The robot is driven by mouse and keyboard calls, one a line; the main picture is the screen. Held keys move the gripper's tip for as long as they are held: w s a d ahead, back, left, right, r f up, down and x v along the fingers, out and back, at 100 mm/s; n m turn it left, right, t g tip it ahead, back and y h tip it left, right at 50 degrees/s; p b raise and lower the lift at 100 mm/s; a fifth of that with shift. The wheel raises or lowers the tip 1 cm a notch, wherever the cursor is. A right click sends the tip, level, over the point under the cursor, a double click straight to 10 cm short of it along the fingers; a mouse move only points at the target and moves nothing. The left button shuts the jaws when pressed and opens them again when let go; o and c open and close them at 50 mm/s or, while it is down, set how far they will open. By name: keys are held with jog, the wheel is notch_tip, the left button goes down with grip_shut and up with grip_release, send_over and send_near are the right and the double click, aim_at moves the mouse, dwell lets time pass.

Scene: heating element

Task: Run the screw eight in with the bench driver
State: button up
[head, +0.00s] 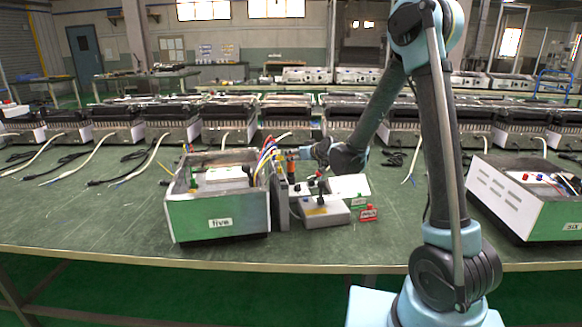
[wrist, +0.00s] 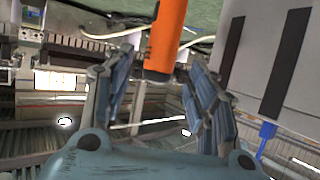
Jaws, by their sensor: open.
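An orange-handled tool, which looks like the bench driver (head: 292,156), stands upright at the right side of the box labelled "five". Its orange handle (wrist: 164,42) also shows in the wrist view, at the top centre. My gripper (head: 308,152) is open just to the right of the handle in the head view. In the wrist view, my gripper's fingers (wrist: 155,92) are spread to either side of the handle's near end. I cannot tell whether either finger touches it. I cannot make out screw eight in either view.
The open box "five" (head: 218,212) stands left of a dark upright panel (head: 280,203). A grey device with a black knob (head: 320,212), green tag (head: 358,203) and red tag (head: 369,213) lie right. Box "six" (head: 510,200) is far right.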

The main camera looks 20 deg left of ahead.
aim_at(291, 168)
jog(key=x, duration=0.4)
jog(key=shift+w+a+f, duration=0.15)
jog(key=shift+w+a, duration=0.05)
jog(key=shift+w, duration=0.1)
jog(key=shift+c, duration=0.4)
grip_shut()
